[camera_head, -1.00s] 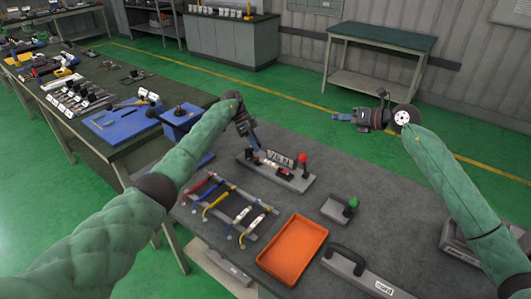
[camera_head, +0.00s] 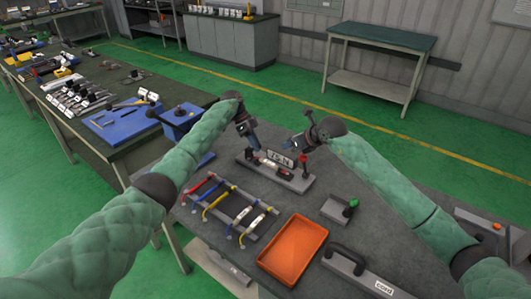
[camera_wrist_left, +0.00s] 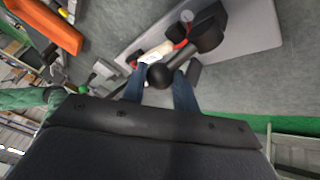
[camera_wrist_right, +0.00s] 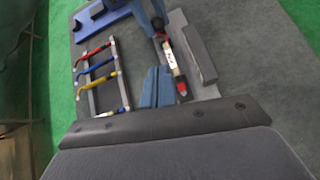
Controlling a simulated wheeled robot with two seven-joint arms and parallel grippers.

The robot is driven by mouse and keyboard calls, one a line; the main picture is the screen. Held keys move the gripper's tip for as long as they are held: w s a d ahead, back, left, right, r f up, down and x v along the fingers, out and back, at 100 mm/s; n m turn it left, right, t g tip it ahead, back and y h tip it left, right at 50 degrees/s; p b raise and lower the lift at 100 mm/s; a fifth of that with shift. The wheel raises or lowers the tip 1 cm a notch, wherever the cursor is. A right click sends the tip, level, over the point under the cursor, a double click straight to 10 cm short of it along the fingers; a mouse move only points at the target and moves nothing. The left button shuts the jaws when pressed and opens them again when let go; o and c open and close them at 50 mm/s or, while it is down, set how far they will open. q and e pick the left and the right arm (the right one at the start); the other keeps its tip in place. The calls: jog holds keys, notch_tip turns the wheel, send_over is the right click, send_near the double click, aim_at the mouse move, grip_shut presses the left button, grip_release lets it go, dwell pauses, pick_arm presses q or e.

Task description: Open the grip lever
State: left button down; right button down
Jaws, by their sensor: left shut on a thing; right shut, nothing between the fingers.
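The fixture is a grey base (camera_head: 308,182) on the table, with an upright label plate (camera_head: 283,159) and a white bar with red ends, which also shows in the right wrist view (camera_wrist_right: 172,60). My left gripper (camera_head: 253,146) is at the fixture's left end. In the left wrist view its blue fingers (camera_wrist_left: 160,88) are shut on a black ball knob (camera_wrist_left: 159,75), which I take for the grip lever's end. My right gripper (camera_head: 290,145) is shut and empty above the fixture's back right; its fingers (camera_wrist_right: 157,88) are together.
An orange tray (camera_head: 293,249), a rack of coloured-handled tools (camera_head: 230,208) and a small green-knobbed block (camera_head: 340,208) lie in front. A grey case with a black handle (camera_head: 350,262) is at the front edge. Bare tabletop lies between the fixture and the green-knobbed block.

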jog(key=x, duration=1.4)
jog(key=shift+w, duration=0.1)
